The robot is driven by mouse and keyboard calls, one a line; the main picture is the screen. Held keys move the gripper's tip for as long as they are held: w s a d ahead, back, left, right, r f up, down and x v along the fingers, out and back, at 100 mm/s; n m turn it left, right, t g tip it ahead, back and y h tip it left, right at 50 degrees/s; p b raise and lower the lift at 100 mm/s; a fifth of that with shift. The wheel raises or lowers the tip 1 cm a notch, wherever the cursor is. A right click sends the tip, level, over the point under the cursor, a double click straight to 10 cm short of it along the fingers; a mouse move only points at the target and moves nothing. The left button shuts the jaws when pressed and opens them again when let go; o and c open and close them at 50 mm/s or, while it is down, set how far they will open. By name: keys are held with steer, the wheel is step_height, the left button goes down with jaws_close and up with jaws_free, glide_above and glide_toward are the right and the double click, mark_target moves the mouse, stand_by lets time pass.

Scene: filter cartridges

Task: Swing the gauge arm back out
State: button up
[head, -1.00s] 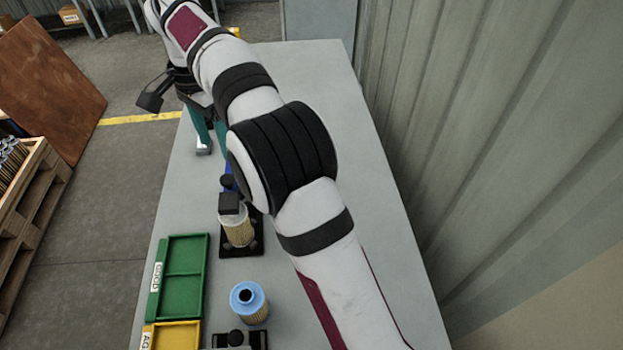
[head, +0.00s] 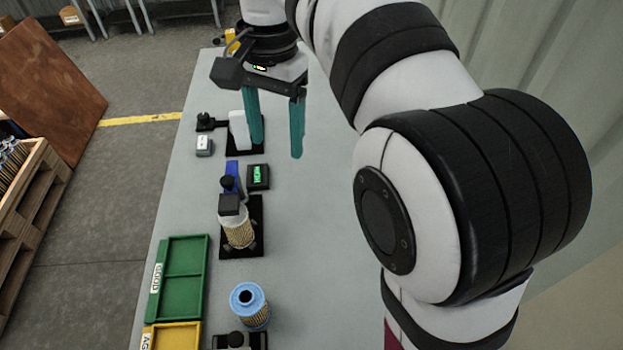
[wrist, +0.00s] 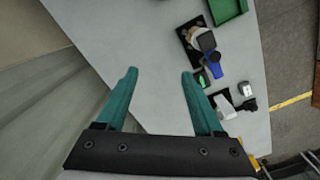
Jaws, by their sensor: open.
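The gauge's blue arm (head: 232,170) is at the middle left of the table in the head view, and it also shows in the wrist view (wrist: 212,69). Its black head (head: 229,205) sits over the top of a pale, ribbed cartridge (head: 238,232) on a black base plate (head: 257,214). Beside the blue arm is a small black readout (head: 258,176) with a green display. My gripper (head: 277,148), with teal fingers, is open and empty above the table, beyond and right of the gauge. In the wrist view my gripper (wrist: 160,72) has only bare table between its fingers.
A white block (head: 239,130) on a black plate stands behind the gauge, with a small grey box (head: 204,146) to its left. A green tray (head: 184,240), a yellow tray (head: 172,336) and a blue-topped cartridge (head: 249,300) are nearer. The table's right side looks clear.

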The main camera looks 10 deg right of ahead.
mark_target(239, 195)
steer(key=s+d+f, duration=0.2)
steer(key=s+d, duration=0.2)
steer(key=s, duration=0.3)
steer(key=shift+s+f+n+y, duration=0.25)
steer(key=shift+s+n+y, duration=0.05)
steer(key=shift+s+n, duration=0.1)
steer(key=shift+d, duration=0.1)
